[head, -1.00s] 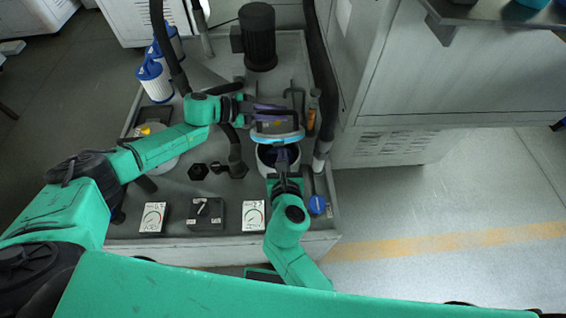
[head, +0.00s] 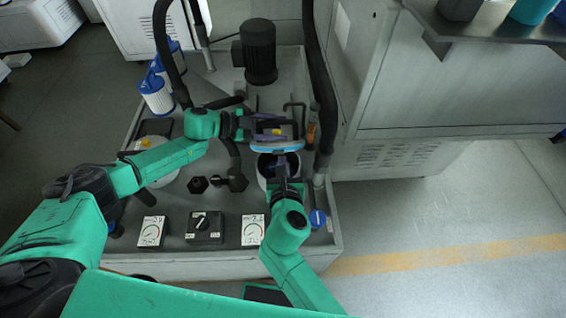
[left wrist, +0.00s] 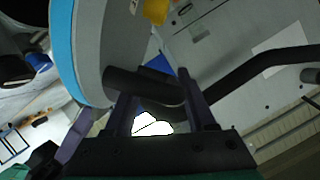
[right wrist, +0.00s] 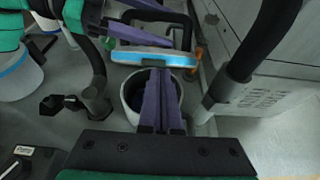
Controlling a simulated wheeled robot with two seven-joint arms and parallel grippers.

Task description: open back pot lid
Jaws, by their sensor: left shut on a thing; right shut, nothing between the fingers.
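The lid (head: 277,147) has a bright blue rim and stands tilted on edge over the back of the open white pot (right wrist: 133,112). My left gripper (head: 268,125) is shut on the lid's black handle (left wrist: 145,86); the left wrist view shows the lid (left wrist: 118,40) beside the fingers. The pot's dark inside is partly visible. My right gripper (head: 280,163) is shut and empty, its purple fingers together over the pot's opening. In the right wrist view the lid's blue edge (right wrist: 152,59) lies just beyond these fingertips.
Another white pot (head: 172,165) with a yellow knob stands left. A black motor (head: 258,52), dark hoses (head: 322,85) and white blue-capped filters (head: 155,95) surround the tray. Gauges and a switch box (head: 205,227) line its front. A grey cabinet (head: 440,80) blocks the right.

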